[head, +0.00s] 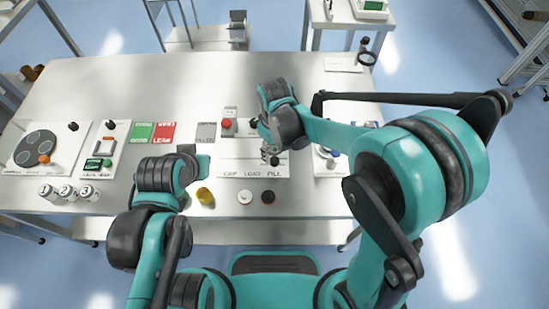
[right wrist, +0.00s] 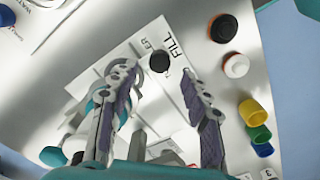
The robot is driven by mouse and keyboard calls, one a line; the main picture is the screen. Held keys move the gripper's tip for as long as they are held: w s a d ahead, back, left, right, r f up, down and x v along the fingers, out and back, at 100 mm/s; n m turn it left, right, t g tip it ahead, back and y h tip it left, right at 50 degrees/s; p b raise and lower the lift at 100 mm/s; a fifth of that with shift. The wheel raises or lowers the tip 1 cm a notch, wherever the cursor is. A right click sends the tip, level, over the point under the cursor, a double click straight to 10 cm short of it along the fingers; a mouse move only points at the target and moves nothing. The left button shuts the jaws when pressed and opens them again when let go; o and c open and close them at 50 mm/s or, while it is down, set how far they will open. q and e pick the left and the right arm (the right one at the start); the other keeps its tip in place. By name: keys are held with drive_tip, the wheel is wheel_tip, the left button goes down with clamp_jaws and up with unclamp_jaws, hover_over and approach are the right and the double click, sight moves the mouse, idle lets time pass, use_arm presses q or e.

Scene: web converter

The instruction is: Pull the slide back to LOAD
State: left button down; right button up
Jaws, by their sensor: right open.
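The slide's black knob (right wrist: 159,61) shows in the right wrist view beside the FILL lettering on a white panel (right wrist: 140,45). My right gripper (right wrist: 162,72) is open, with one finger on each side below the knob in the picture. I see no finger closed on the knob. In the head view my right gripper (head: 268,150) is over the panel (head: 230,172), whose front edge carries the lettering GRIP, LOAD and FILL. The gripper and wrist hide part of the slide there. My left gripper (head: 200,158) is left of the panel; its fingers are not clear.
A red button (head: 227,124) stands behind the panel. A yellow cup (head: 205,195), a white disc (head: 245,197) and a dark disc (head: 268,197) lie in front. Green (head: 143,132) and red (head: 163,132) plates lie to the left. The table's back right is mostly clear.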

sight(274, 160)
wheel_tip(274, 160, down, 5)
drive_tip(key=shift+r+b, duration=0.2)
drive_tip(key=shift+b, duration=0.45)
clamp_jaws()
drive_tip(key=a, duration=0.7)
drive_tip(key=shift+a, duration=0.3)
unclamp_jaws()
